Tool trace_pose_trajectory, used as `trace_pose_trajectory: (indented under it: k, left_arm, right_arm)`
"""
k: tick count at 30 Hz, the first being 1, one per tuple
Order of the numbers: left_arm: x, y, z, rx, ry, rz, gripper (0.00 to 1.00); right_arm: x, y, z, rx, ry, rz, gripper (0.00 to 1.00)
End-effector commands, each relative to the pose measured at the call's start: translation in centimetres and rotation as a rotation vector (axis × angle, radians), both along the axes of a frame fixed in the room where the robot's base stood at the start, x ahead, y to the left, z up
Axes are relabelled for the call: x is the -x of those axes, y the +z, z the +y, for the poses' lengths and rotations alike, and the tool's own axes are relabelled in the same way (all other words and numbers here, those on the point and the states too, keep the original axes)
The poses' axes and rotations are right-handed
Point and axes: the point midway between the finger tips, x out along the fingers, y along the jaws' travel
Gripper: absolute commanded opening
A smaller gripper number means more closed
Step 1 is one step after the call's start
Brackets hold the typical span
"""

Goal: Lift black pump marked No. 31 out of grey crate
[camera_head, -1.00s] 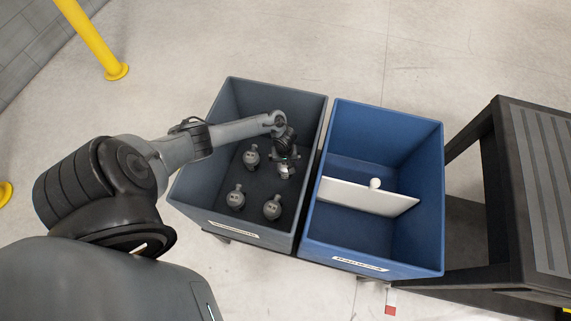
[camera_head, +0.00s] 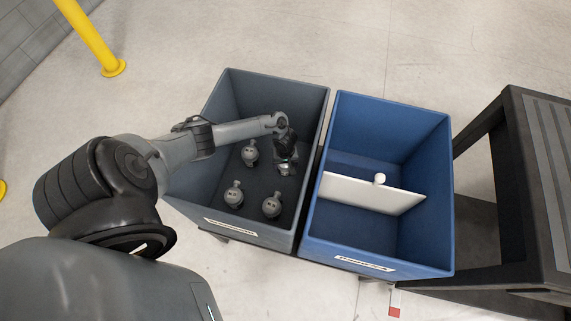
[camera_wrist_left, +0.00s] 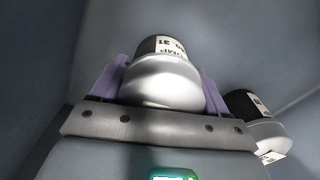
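My left gripper (camera_head: 285,168) reaches down into the grey crate (camera_head: 232,235), near its right wall. In the left wrist view its two purple fingers (camera_wrist_left: 164,85) flank a pump (camera_wrist_left: 162,85) with a silver rounded body, a dark end and a white label. The label is upside down and reads pump and 31. No gap shows between the fingers and the pump, so the gripper looks shut on it. The pump's far end is hidden. Whether it touches the crate floor cannot be told. My right gripper is not in view.
Several other pumps stand in the grey crate, one (camera_head: 250,153) close left of my gripper. Another pump (camera_wrist_left: 255,120) shows at right in the wrist view. A blue crate (camera_head: 378,268) with a white divider (camera_head: 365,193) stands to the right, beside a dark bench (camera_head: 545,200).

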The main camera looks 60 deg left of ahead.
Motion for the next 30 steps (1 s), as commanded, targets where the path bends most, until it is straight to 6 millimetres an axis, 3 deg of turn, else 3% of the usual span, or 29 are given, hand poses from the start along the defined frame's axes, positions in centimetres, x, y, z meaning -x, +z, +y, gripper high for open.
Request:
trace_pose_trajectory:
  k: [1, 9, 20, 30]
  left_arm:
    - [0.0, 0.0, 0.0, 0.000, 0.000, 0.000, 0.62]
    - [0.0, 0.0, 0.0, 0.000, 0.000, 0.000, 0.20]
    - [-0.1, 0.9, 0.0, 0.000, 0.000, -0.002, 0.19]
    - [-0.1, 6.0, 0.0, 0.000, 0.001, -0.002, 0.19]
  right_arm:
    - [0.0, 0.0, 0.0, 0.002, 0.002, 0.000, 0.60]
    - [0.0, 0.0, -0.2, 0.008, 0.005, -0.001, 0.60]
    - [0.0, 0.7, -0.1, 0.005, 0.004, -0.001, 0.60]
    - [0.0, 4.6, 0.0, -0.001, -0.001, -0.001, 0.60]
